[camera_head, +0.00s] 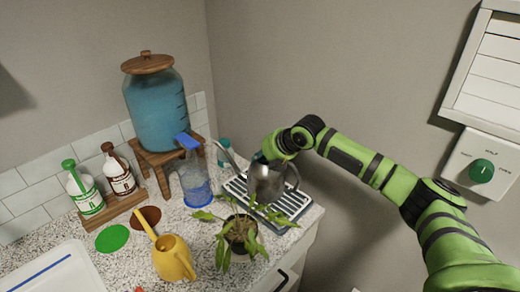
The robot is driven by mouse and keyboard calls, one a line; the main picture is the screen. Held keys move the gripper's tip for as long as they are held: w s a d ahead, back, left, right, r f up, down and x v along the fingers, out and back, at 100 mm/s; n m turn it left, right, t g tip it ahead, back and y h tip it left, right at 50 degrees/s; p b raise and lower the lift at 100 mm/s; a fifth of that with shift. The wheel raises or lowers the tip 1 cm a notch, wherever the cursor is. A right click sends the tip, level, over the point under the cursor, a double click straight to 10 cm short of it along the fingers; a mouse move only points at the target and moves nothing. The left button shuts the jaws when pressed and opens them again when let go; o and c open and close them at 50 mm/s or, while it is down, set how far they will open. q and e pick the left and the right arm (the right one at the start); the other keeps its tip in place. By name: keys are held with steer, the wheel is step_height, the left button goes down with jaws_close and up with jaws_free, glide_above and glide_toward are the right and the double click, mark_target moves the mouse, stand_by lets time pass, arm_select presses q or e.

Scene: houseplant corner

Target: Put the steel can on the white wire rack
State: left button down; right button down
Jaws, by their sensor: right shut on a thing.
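The steel can (266,184) is a grey metal watering can with a spout to the upper left and a handle on the right. My green right arm comes in from the right, and its right gripper (268,160) is shut on the can from behind. The fingertips are largely hidden by the can. The white wire rack (298,205), with pale bars and dark gaps, lies beneath and around the can in this view. I cannot tell whether the can's base touches the rack. My left gripper is not in view.
A potted plant (238,230) stands in front of the rack, its leaves close to the can. A yellow watering can (173,258) and a clear jug with blue base (194,180) stand to the left. A blue water dispenser (158,110) and two bottles are farther back. The counter's right edge is near the rack.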

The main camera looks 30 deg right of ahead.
steer(key=c, duration=1.7)
jaws_free()
steer(key=shift+s+a, duration=0.1)
steer(key=shift+o, duration=1.4)
steer(key=shift+s+r, duration=0.1)
steer(key=b+v, duration=0.2)
steer(key=v, duration=0.9)
steer(key=shift+s+r+b, duration=0.25)
steer(key=shift+b, duration=0.1)
